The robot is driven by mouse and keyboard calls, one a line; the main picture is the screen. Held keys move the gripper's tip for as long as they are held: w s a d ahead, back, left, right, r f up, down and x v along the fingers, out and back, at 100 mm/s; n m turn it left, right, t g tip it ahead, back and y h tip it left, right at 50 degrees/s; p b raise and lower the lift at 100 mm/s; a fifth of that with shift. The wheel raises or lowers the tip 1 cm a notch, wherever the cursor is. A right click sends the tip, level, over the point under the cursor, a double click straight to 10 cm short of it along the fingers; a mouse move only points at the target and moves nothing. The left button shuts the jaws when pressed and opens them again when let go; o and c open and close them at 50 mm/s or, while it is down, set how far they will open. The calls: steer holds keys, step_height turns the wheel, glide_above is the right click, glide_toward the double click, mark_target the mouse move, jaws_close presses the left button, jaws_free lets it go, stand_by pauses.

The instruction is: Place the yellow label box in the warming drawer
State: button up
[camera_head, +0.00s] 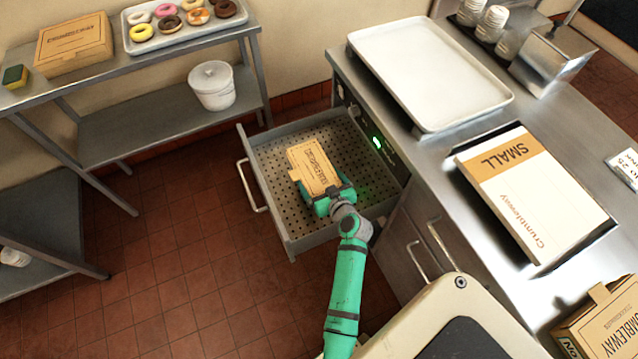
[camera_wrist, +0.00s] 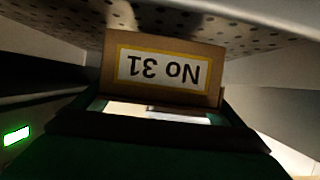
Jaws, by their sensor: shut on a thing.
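A brown cardboard box (camera_head: 312,165) is in or just above the open warming drawer (camera_head: 276,218), which has a perforated metal floor. In the wrist view the box's tab (camera_wrist: 163,68) carries a yellow-bordered label reading "No 31", upside down. My green gripper (camera_head: 328,196) reaches in over the drawer's near side and is shut on this box. The perforated surface shows beyond the box in the wrist view (camera_wrist: 245,32). I cannot tell whether the box touches the drawer floor. The fingertips are mostly hidden.
The counter (camera_head: 400,150) stands right of the drawer, with a white tray (camera_head: 430,75), a "SMALL" carton stack (camera_head: 535,190) and another brown box (camera_head: 605,325). A shelf (camera_head: 150,115) at left holds a box (camera_head: 73,44), donuts and a white bucket (camera_head: 212,86). The drawer's left half is mostly free.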

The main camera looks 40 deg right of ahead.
steer(key=shift+s+f, duration=0.1)
steer(key=shift+f, duration=1.3)
steer(key=shift+f, duration=0.1)
steer(key=o, duration=0.8)
steer(key=shift+c, duration=0.2)
steer(key=shift+s+a+r, duration=0.1)
steer(key=shift+s+r, duration=0.05)
steer(key=shift+r, duration=0.05)
steer(key=v, duration=1.1)
steer(key=shift+s+r, duration=0.2)
steer(key=shift+s, duration=0.1)
steer(key=shift+w, duration=0.15)
